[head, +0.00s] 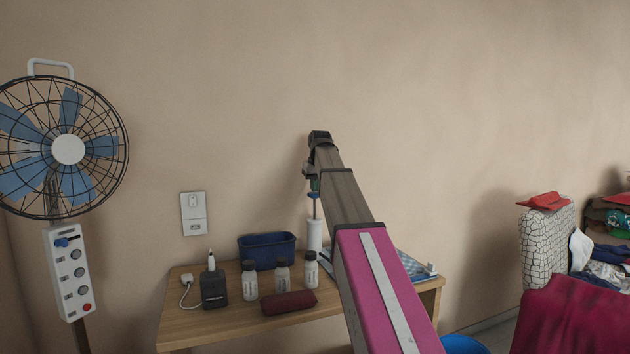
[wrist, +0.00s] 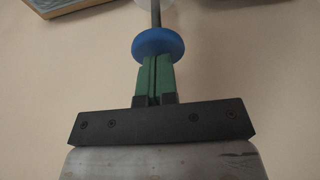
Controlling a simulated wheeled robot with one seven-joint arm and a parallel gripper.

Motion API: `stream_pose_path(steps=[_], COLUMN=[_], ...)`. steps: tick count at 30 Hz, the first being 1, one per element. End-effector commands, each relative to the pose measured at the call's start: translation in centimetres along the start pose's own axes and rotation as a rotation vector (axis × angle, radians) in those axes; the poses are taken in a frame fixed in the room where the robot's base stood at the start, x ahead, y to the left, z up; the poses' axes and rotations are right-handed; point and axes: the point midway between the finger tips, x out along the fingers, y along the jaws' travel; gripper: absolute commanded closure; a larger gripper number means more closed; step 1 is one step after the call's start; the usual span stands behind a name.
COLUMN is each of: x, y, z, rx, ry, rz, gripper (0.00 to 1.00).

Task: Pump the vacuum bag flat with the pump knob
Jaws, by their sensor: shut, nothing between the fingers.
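The pump has a white cylinder (head: 314,236) standing on the wooden table, with a dark rod rising out of it to a blue knob (head: 313,195). In the wrist view the round blue knob (wrist: 158,42) is just beyond my fingertips, with the rod behind it. My gripper (head: 315,186) points down above the knob. Its green fingers (wrist: 154,60) are shut together, with nothing between them, and they touch or nearly touch the knob's top; I cannot tell which. A blue-and-white patterned item (head: 412,262), possibly the vacuum bag, lies at the table's right, partly hidden by my arm.
The wooden table (head: 235,317) also holds a blue bin (head: 267,251), several small bottles, a dark red case (head: 288,302) and a black charger (head: 214,289). A fan (head: 68,150) stands at left. Laundry (head: 575,315) is piled at right.

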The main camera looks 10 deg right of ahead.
Motion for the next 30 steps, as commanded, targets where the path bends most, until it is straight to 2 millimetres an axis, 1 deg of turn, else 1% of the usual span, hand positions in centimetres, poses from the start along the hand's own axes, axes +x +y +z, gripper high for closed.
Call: stream_pose_path(steps=[10, 14, 17, 25, 27, 30], x=[0.1, 0.7, 1.9, 6.7, 7.5, 7.9], y=[0.0, 0.0, 0.0, 0.0, 0.0, 0.0], z=[0.0, 0.3, 0.7, 2.1, 2.4, 2.4], rx=[0.0, 0.0, 0.0, 0.0, 0.0, 0.0], ry=[0.0, -0.001, -0.002, -0.003, -0.002, -0.001], rz=[0.0, 0.0, -0.001, -0.001, 0.0, 0.0], gripper=[1.0, 1.0, 1.0, 1.0, 1.0, 1.0])
